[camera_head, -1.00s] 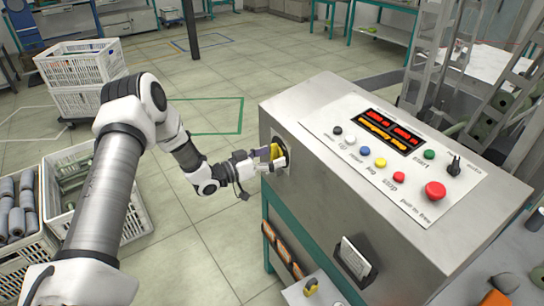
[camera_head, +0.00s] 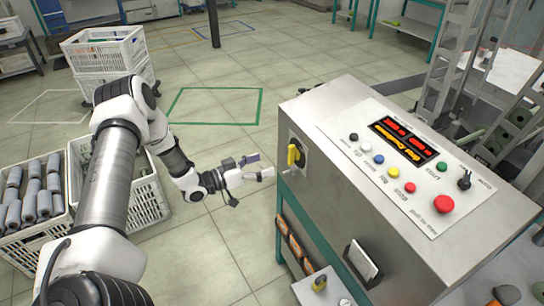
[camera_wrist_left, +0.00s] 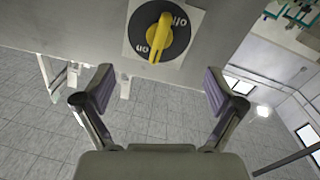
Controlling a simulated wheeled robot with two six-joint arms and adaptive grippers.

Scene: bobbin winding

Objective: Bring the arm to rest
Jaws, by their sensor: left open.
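My left arm reaches in from the left in the head view, and its left gripper (camera_head: 262,168) is held in the air beside the steel control cabinet (camera_head: 330,180). In the left wrist view the left gripper (camera_wrist_left: 160,95) is open and empty, its two fingers spread wide. The yellow rotary switch (camera_head: 294,155) is on the cabinet's left side face, a short gap from the fingertips. In the left wrist view the yellow switch (camera_wrist_left: 160,37) sits on a plate with "on" and "off" lettering, beyond the fingers. My right gripper does not show.
The sloped panel carries several buttons, a red stop button (camera_head: 443,204) and a lit red and orange display (camera_head: 408,138). White crates (camera_head: 150,205) with grey bobbins stand at left, stacked crates (camera_head: 105,50) behind. Open tiled floor lies between the arm and the cabinet.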

